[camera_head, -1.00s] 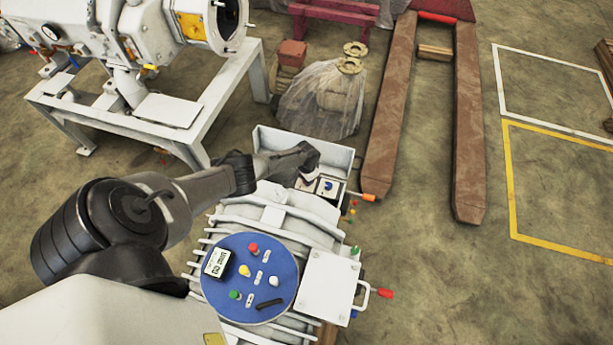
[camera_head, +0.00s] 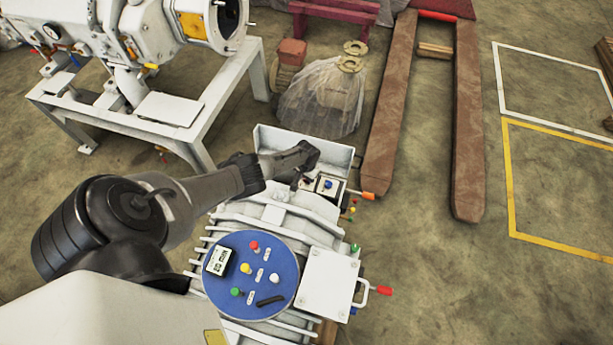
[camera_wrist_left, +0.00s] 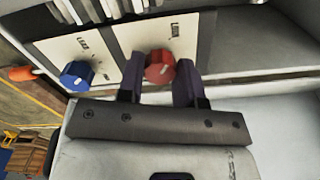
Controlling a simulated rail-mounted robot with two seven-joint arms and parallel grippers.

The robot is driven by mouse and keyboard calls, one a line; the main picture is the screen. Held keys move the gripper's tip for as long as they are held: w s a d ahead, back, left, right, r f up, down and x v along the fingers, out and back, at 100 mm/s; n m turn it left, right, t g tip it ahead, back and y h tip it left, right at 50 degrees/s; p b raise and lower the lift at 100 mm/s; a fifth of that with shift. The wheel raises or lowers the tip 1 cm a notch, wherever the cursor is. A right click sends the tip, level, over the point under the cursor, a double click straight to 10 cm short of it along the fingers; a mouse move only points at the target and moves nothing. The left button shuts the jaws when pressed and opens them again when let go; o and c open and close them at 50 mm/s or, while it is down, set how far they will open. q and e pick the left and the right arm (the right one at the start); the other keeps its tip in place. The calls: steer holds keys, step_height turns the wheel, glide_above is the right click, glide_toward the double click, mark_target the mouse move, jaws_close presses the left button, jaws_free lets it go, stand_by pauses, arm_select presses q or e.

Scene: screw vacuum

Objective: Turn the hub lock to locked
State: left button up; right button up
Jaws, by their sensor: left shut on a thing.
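My left gripper (camera_wrist_left: 157,74) has its two dark fingers on either side of a red knob (camera_wrist_left: 160,66) and is shut on it. The knob sits on a white label plate whose printing looks like a lock label but is blurred. A blue knob (camera_wrist_left: 76,75) on a neighbouring white plate is to the left, apart from the fingers. In the head view my left gripper (camera_head: 298,178) reaches down into the open grey box on the machine. The blue knob (camera_head: 328,185) shows just right of it, while the red knob is hidden. My right gripper is not in view.
The grey box's back wall (camera_head: 300,143) rises behind the gripper. An orange-tipped lever (camera_head: 368,196) sticks out at right. A blue round panel (camera_head: 233,283) with coloured buttons and a white cover plate (camera_head: 327,283) are on the machine in front. Open floor lies right.

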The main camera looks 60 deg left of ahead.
arm_select(q)
steer(key=o, duration=0.9)
steer(key=shift+o, duration=0.2)
step_height(320, 180, up, 14)
steer(key=p, duration=1)
steer(key=shift+f, duration=0.1)
